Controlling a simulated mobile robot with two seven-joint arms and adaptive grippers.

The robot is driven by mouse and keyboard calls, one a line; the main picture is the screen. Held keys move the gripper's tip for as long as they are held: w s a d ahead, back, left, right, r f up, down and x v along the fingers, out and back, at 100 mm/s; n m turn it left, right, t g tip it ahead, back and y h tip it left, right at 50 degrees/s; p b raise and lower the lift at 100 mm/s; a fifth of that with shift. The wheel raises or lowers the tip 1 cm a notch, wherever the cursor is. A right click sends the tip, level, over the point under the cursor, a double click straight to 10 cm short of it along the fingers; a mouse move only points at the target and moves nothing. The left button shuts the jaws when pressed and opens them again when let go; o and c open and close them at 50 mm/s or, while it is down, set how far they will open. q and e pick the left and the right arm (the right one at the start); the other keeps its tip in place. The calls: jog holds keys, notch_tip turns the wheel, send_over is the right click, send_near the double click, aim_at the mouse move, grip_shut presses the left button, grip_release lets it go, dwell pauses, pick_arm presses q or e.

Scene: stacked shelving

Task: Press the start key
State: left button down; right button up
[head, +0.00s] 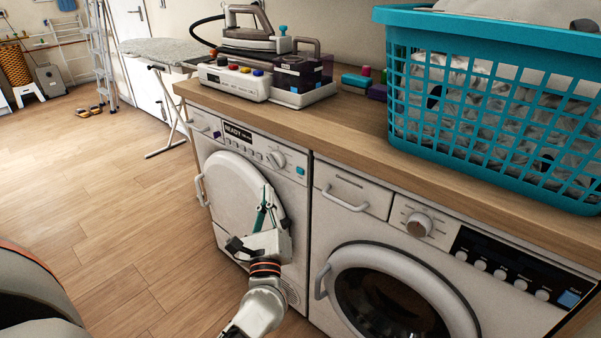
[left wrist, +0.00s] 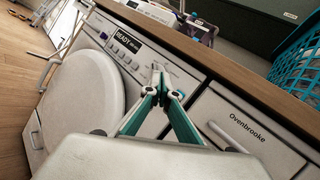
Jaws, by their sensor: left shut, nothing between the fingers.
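The left machine (head: 250,145) has a white round door and a lit display reading READY (head: 238,133). Its panel has a row of small keys, a round knob (head: 276,159) and a blue key (head: 301,171) at the right end. The right machine also has a blue key (head: 569,299) on its black panel. My left gripper (head: 266,192) is in front of the left machine, below the knob in the head view. In the left wrist view the shut, empty fingertips (left wrist: 158,70) overlap the panel right of the display (left wrist: 127,61) and hide part of it. My right gripper is not in view.
A wooden worktop (head: 345,135) runs above both machines. On it stand a steam iron station (head: 255,70) and a turquoise laundry basket (head: 485,125). A drawer handle (head: 345,198) and the washer's round door (head: 385,300) lie to the right. Open floor (head: 110,190) lies left.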

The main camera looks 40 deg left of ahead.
aim_at(300, 171)
pick_arm(q)
jog(key=w+b, duration=0.1)
jog(key=w, duration=0.7)
jog(key=shift+w+d, duration=0.3)
jog(key=shift+d, duration=0.05)
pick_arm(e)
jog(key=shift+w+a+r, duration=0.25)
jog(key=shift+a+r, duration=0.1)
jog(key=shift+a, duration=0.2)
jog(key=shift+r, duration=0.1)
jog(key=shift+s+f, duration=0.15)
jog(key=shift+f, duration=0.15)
pick_arm(q)
jog(key=shift+w, duration=0.15)
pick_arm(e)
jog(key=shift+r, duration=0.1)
pick_arm(q)
jog(key=shift+w, duration=0.3)
jog(key=shift+w, duration=0.15)
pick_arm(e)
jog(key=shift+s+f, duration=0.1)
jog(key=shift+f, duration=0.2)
